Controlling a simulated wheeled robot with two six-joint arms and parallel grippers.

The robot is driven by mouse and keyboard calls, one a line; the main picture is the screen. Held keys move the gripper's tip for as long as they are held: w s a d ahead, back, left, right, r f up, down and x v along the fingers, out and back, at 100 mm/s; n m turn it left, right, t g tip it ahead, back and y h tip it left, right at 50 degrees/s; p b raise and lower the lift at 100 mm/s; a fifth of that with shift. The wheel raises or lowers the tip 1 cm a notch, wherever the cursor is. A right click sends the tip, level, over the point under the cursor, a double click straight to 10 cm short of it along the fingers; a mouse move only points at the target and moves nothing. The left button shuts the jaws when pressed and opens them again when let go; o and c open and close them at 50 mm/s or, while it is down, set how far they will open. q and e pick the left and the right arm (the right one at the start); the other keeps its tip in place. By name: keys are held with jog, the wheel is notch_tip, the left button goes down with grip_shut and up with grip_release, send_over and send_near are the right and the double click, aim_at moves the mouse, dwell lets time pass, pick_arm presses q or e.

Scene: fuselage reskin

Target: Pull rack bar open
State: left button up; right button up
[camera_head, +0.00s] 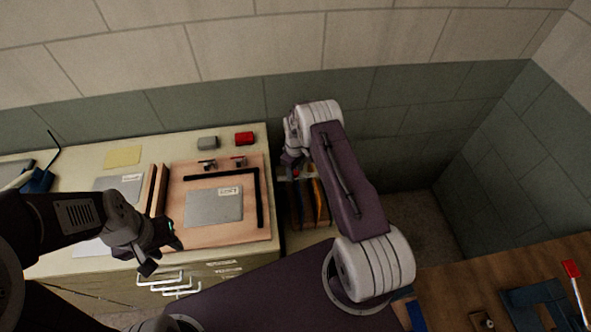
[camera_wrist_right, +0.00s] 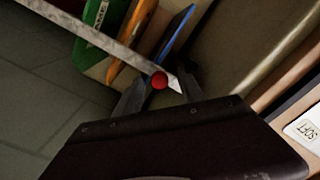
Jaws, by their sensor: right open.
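The rack bar (camera_wrist_right: 105,42) is a pale grey strip with a red knob (camera_wrist_right: 159,81) near its end. In the right wrist view it runs from the upper left across the front of several upright coloured panels (camera_wrist_right: 142,35). My right gripper (camera_wrist_right: 160,92) is open, with its fingers on either side of the knob; I cannot tell whether they touch it. In the head view my right gripper (camera_head: 292,160) is at the top of the rack (camera_head: 310,205), and the arm hides part of it. My left gripper (camera_head: 164,254) appears open and empty over the bench's front edge.
The bench holds a pink-brown board (camera_head: 235,232) with a grey sheet (camera_head: 214,206) and black strips. White handles (camera_head: 165,284) stick out below. A wooden table (camera_head: 455,285) is at lower right.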

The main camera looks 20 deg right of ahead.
jog(key=shift+w, duration=0.15)
jog(key=shift+c, duration=0.7)
jog(key=shift+f, duration=0.1)
grip_shut()
jog(key=shift+w, duration=0.1)
